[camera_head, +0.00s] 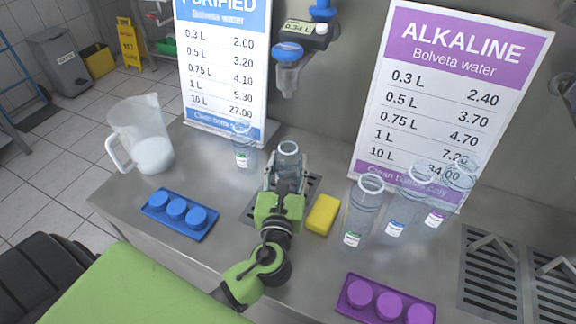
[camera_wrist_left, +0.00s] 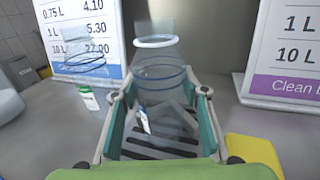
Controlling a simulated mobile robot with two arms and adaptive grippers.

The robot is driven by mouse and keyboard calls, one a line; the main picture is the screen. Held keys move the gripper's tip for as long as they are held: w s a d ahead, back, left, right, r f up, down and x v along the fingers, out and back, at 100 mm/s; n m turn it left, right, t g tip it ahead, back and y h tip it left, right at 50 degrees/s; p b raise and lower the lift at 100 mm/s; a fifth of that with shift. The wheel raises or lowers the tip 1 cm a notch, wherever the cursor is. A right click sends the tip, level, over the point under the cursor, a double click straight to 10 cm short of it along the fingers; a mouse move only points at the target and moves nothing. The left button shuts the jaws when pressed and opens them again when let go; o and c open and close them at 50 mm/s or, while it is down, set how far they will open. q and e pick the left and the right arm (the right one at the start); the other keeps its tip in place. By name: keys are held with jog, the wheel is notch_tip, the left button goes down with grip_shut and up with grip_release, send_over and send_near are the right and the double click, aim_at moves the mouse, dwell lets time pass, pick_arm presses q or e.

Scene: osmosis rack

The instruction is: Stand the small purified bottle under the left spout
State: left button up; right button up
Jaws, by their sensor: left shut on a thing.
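My left gripper (camera_head: 287,178) is shut on a clear bottle (camera_head: 289,152) above the slotted drip grate (camera_head: 258,208). In the left wrist view the bottle (camera_wrist_left: 160,76) is between the fingers (camera_wrist_left: 160,112), with a blue-and-white label low on its side. It looks upright; I cannot tell whether its base touches the grate. A spout unit (camera_head: 287,78) with a blue cap and a display hangs on the wall behind and above the bottle. Another clear bottle with a green label (camera_head: 242,158) stands left of the grate. My right gripper is not in view.
A yellow sponge (camera_head: 323,215) lies close to the right of the gripper. Several clear bottles (camera_head: 365,212) stand further right. A jug (camera_head: 150,150), blue caps tray (camera_head: 180,230) and purple caps tray (camera_head: 345,300) occupy the counter. PURIFIED (camera_head: 222,70) and ALKALINE (camera_head: 440,90) signs stand behind.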

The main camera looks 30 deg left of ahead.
pick_arm(q)
jog(key=shift+f, duration=0.15)
jog(key=o, duration=0.8)
jog(key=shift+o, duration=0.2)
jog(key=shift+s+d, duration=0.15)
jog(key=shift+s, duration=0.1)
jog(key=b+v, duration=0.2)
jog(key=v, duration=0.8)
jog(key=shift+s+d, duration=0.15)
jog(key=shift+s, duration=0.2)
jog(key=shift+s+d, duration=0.1)
jog(key=shift+s, duration=0.25)
